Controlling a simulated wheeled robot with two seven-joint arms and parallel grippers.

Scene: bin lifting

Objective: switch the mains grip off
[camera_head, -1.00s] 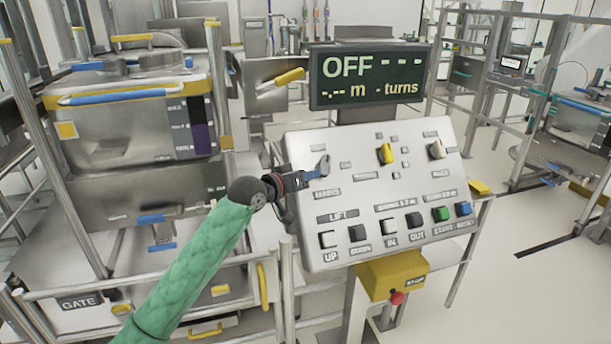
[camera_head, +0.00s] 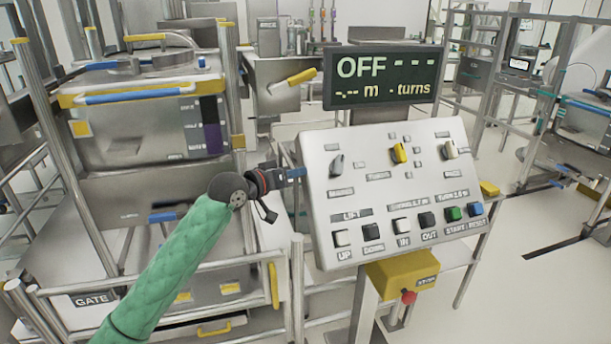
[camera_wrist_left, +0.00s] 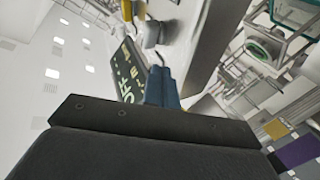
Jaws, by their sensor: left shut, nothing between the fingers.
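The mains grip (camera_head: 337,164) is a grey rotary knob at the upper left of the slanted control panel (camera_head: 325,205), above the MAINS label. It stands close to upright, leaning slightly. My left gripper (camera_head: 304,172) is at the panel's left edge, a little left of the grip and apart from it, with its blue fingers shut and empty. In the left wrist view the shut blue fingers (camera_wrist_left: 162,88) point toward a grey knob (camera_wrist_left: 155,33). The display (camera_head: 384,77) above the panel reads OFF, with dashes for metres and turns. My right gripper is not in view.
The panel also has a yellow grip (camera_head: 400,153), a pale grip (camera_head: 450,149) and a row of push buttons. A yellow box (camera_head: 402,272) with a red stop button hangs below. A steel bin (camera_head: 150,125) and rails stand at the left.

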